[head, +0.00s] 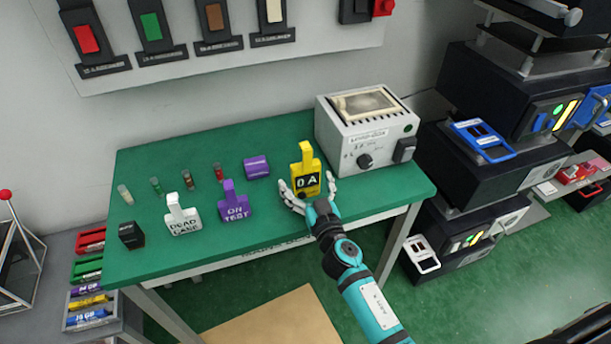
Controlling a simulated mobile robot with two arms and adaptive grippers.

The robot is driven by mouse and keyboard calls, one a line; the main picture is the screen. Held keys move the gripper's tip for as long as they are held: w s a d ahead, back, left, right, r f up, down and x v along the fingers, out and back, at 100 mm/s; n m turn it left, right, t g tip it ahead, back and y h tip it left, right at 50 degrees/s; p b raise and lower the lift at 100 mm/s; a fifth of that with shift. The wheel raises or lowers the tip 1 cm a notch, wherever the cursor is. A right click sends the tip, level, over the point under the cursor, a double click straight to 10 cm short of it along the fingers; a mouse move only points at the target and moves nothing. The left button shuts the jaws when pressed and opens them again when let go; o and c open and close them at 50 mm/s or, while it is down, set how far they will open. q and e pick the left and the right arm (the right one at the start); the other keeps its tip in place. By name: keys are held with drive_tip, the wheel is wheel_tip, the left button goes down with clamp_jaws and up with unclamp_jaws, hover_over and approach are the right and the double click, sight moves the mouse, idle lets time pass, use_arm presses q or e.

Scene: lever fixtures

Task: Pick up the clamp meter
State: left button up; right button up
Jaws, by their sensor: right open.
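The yellow clamp meter (305,164) stands upright near the right front of the green table (140,244). Its dark display reads "0 A". My right gripper (306,190) is open, reaching in from the table's front edge. Its fingers lie to the left and right of the meter's lower part, one on each side. I cannot tell whether they touch it. My left gripper is not in the head view.
A grey box device (365,130) stands close behind and right of the meter. A purple "ON TEST" tag (235,205), a white "DEAD CASE" tag (182,217), a purple block (256,167), a black block (131,235) and several small cylinders stand to the left.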

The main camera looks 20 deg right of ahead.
drive_tip(key=c, duration=1.4)
drive_tip(key=shift+r, duration=0.1)
